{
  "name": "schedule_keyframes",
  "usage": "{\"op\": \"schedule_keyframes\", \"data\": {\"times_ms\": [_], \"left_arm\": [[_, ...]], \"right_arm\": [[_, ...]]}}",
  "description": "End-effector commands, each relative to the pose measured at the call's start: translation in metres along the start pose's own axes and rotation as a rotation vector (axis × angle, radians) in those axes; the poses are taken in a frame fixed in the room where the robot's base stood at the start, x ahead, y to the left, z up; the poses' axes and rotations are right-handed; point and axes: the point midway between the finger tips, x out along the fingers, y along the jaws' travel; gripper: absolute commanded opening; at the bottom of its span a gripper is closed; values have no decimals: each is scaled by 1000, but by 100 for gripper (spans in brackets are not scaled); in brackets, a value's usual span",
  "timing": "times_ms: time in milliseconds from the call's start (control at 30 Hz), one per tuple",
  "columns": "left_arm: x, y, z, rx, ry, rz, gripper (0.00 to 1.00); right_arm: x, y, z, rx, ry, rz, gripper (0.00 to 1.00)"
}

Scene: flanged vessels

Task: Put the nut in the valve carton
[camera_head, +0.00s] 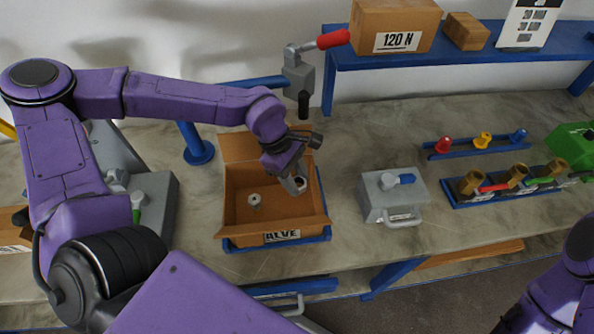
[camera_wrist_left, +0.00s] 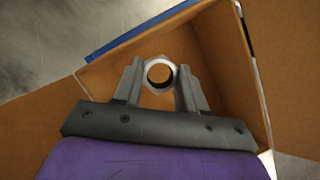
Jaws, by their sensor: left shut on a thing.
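The valve carton (camera_head: 240,215) is an open brown cardboard box on a blue tray on the bench, with part of its label readable on the front. My left gripper (camera_head: 297,185) reaches into its right part from above. In the left wrist view the left gripper (camera_wrist_left: 160,82) is shut on a silver ring-shaped nut (camera_wrist_left: 159,74), with the carton (camera_wrist_left: 215,45) walls around and below it. In the head view the nut (camera_head: 301,182) shows partly beside the fingers. A small pale part (camera_head: 254,199) lies on the carton floor at the left. My right gripper is out of view.
A grey box with a handle (camera_head: 392,197) stands right of the carton. A blue rack (camera_head: 510,187) with brass fittings is farther right. A press-like tool with a red handle (camera_head: 298,75) stands behind the carton. A blue shelf (camera_head: 440,55) holds a "120 N" box (camera_head: 395,25).

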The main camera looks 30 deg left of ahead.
Motion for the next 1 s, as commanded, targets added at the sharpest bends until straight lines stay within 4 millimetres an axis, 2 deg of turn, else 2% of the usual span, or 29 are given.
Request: {"op": "schedule_keyframes", "data": {"times_ms": [33,500,700,1000], "left_arm": [[9,-2,-3,1,-2,1,7],[61,5,-26,-4,0,-6,7],[71,4,-30,-4,0,-5,7],[72,4,-31,-4,0,-5,7]], "right_arm": [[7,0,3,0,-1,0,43],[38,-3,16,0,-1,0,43],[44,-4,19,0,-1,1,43],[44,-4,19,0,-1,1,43]]}}
